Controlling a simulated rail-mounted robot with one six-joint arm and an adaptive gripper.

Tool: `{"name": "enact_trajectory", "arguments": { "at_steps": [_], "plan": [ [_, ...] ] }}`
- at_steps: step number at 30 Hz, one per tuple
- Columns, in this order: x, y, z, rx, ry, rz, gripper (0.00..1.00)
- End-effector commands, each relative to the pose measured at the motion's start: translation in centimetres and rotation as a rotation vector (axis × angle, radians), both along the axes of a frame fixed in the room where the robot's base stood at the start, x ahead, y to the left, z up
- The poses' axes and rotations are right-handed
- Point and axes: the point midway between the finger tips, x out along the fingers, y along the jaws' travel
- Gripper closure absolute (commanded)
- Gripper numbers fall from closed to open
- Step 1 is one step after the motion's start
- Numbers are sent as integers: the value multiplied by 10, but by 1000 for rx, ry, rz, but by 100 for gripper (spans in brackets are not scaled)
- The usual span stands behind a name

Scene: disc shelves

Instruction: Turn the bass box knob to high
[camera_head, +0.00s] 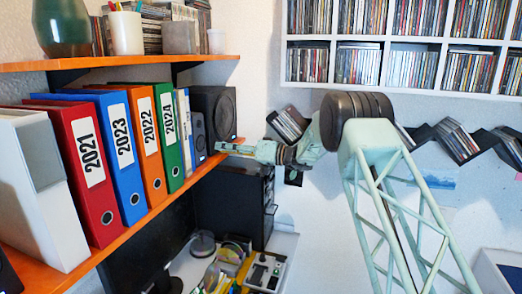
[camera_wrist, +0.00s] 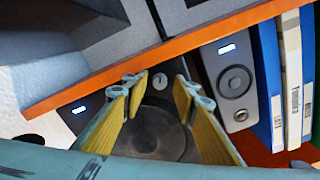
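The bass box (camera_head: 213,112) is a black speaker cabinet at the far end of the orange shelf in the head view. In the wrist view its dark front shows a large round cone (camera_wrist: 155,140) and a small grey knob (camera_wrist: 160,81) with a light pointer mark. My gripper (camera_head: 224,148) is at the lower front of the bass box. In the wrist view its two yellow-padded fingers (camera_wrist: 160,86) are open, one on each side of the knob, with visible gaps. The knob is hidden in the head view. I cannot tell its depth between the fingers.
A small grey speaker (camera_wrist: 235,85) stands beside the bass box, then several binders (camera_head: 120,145). The orange shelf edge (camera_head: 150,212) runs close to my gripper. A black computer tower (camera_head: 238,205) stands below the shelf. The wall racks (camera_head: 400,40) hold discs.

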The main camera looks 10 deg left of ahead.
Motion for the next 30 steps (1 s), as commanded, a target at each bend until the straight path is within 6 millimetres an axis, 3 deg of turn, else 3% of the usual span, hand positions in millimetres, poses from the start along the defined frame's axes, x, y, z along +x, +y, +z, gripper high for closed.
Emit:
{"name": "enact_trajectory", "arguments": {
  "at_steps": [29,30],
  "plan": [
    [0,0,2,-29,-315,0,73],
    [0,-7,1,-30,-316,-2,73]
  ]
}}
